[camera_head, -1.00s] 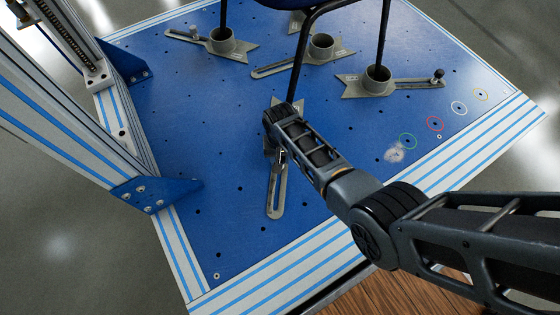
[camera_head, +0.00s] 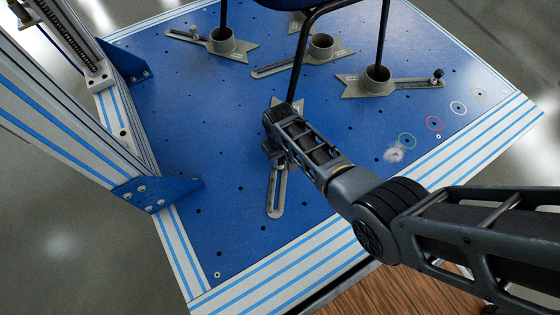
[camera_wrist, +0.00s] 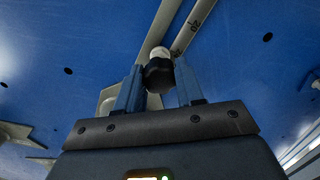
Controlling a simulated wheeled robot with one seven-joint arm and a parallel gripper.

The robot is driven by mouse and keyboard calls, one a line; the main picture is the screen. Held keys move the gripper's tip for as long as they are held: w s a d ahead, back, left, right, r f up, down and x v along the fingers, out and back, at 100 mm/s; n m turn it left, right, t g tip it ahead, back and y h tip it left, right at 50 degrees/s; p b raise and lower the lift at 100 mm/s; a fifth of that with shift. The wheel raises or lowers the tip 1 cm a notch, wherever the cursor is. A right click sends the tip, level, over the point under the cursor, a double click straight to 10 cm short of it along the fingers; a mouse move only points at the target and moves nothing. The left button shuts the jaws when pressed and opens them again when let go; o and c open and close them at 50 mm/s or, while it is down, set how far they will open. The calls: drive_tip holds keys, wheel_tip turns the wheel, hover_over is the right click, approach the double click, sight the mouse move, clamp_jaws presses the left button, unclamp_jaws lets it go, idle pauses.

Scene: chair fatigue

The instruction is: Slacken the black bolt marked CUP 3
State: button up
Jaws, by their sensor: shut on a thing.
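A black bolt (camera_wrist: 158,76) with a pale top stands at a slotted grey arm (camera_wrist: 186,32) in the wrist view. My gripper (camera_wrist: 159,70) has its two blue fingers on either side of the bolt's black head and is shut on it. In the head view my gripper (camera_head: 274,152) is over the slotted arm (camera_head: 277,194) of the nearest cup clamp. My arm hides the bolt and most of that cup there. I cannot read a CUP 3 mark at this clamp; the wrist view shows only scale numbers.
Other grey cup clamps (camera_head: 377,82) hold dark chair legs (camera_head: 384,35) on the blue plate (camera_head: 232,150). A chair leg (camera_head: 298,70) rises close behind my wrist. A striped metal post (camera_head: 60,120) stands at the left. The plate's front left is clear.

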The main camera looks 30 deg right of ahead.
drive_tip(key=n, duration=0.3)
drive_tip(key=shift+n, duration=0.4)
drive_tip(key=n, duration=0.4)
drive_tip(key=shift+p, duration=0.35)
drive_tip(key=o, duration=1)
drive_tip(key=shift+o, duration=0.2)
